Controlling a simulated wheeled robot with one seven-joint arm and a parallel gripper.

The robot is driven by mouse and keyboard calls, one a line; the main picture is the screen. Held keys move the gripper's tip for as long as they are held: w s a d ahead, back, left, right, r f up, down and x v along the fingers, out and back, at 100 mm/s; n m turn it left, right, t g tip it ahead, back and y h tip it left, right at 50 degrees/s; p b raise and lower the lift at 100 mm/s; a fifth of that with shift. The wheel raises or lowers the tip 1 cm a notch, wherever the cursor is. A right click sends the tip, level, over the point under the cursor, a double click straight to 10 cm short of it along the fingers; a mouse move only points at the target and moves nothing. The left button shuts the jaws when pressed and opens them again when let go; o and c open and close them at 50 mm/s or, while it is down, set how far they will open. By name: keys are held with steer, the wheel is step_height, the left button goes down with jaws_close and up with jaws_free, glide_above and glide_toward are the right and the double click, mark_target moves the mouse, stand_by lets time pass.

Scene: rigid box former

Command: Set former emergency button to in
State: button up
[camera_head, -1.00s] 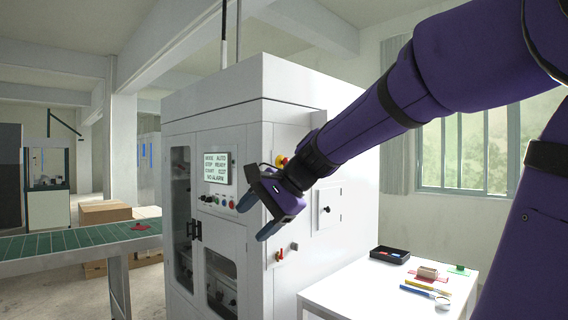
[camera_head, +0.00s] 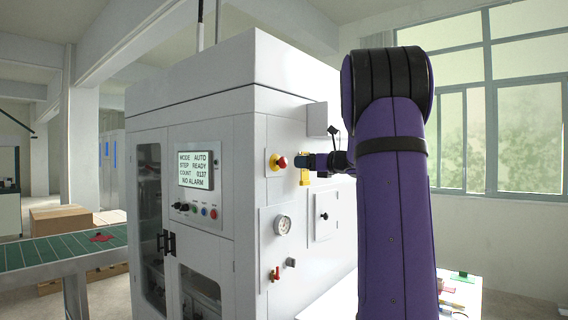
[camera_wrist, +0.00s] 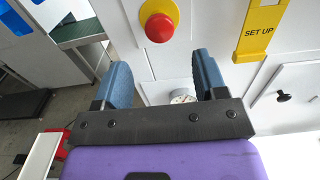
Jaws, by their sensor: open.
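The emergency button (camera_head: 281,162) is a red mushroom head on a yellow collar, on the side panel of the white box former (camera_head: 250,120). In the wrist view the red button (camera_wrist: 160,28) shows at the top centre, ahead of the fingers and a little above the gap between them. My gripper (camera_wrist: 163,85) is open, with two blue fingers apart and nothing between them. In the head view my gripper (camera_head: 300,162) is side-on at the panel, just right of the button. Whether it touches anything there I cannot tell.
A yellow "SET UP" tag (camera_wrist: 260,30) hangs right of the button. A pressure gauge (camera_head: 283,225), a red valve handle (camera_head: 274,273) and a black knob (camera_head: 323,216) are lower on the panel. The former's screen (camera_head: 195,170) reads "NO ALARM". A green conveyor (camera_head: 60,250) stands left.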

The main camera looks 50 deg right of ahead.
mark_target(285, 161)
steer(key=w, duration=0.8)
steer(key=shift+w+a, duration=0.4)
jaws_close()
steer(key=shift+w+a, duration=0.1)
steer(key=shift+w, duration=0.35)
jaws_free()
steer(key=s, duration=1)
steer(key=shift+s+d, duration=0.4)
steer(key=shift+d, duration=0.05)
